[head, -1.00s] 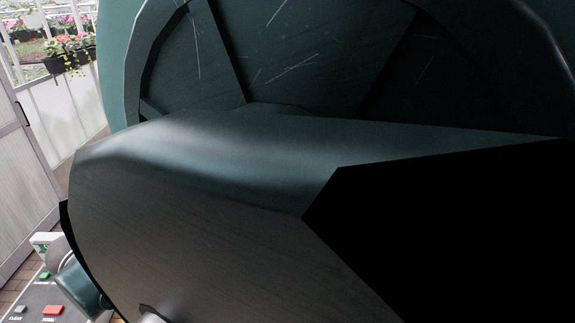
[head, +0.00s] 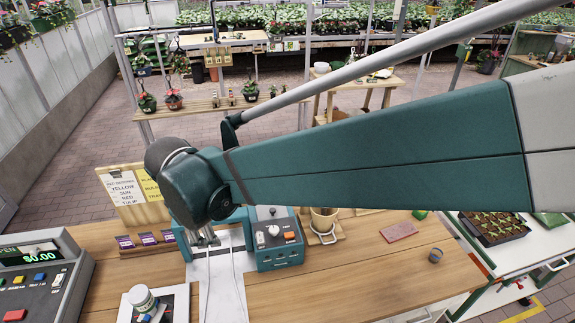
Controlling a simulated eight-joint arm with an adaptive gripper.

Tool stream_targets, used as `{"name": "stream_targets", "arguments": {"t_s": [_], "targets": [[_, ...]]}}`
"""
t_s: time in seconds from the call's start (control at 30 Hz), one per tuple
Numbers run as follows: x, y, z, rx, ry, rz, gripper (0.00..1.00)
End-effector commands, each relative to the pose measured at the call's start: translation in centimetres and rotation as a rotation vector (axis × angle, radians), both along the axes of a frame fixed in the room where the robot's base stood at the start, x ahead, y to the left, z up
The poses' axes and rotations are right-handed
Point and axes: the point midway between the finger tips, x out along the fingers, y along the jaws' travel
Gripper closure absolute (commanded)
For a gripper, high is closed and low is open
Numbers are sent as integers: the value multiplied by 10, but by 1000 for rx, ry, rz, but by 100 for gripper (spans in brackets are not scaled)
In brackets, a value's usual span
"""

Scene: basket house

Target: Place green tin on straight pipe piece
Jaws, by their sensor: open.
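My gripper (head: 205,240) hangs low over the counter at the left of the teal control box, near the top of a pale grey strip. Its fingers are small and partly hidden by my wrist; they are open, with nothing visible between them. A small green object (head: 420,214) sits at the counter's back edge, right of centre; I cannot tell whether it is the green tin. A short blue ring-like piece (head: 436,255) stands on the right part of the counter; I cannot tell whether it is the straight pipe piece.
The wooden counter (head: 370,275) is mostly clear at centre right. A teal control box (head: 277,240), a pot (head: 324,222) and a reddish slab (head: 400,231) stand on it. A white-capped bottle (head: 142,298) and a cash register (head: 40,280) are at left. A seedling tray (head: 495,228) is at right.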

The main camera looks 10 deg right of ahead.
Motion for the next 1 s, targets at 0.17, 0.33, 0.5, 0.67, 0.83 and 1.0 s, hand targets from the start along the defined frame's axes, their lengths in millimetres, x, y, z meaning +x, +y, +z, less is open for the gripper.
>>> {"name": "stream_targets", "arguments": {"t_s": [0.17, 0.33, 0.5, 0.67, 0.83, 1.0], "targets": [[-4, -48, 13, 77, -24, -158, 48], [-11, -88, 24, 152, -50, -308, 48], [-21, -126, 32, 228, -78, -457, 48], [-33, -159, 37, 301, -104, -599, 48], [-47, -192, 41, 380, -134, -747, 48], [-63, -223, 43, 460, -165, -896, 48]]}}
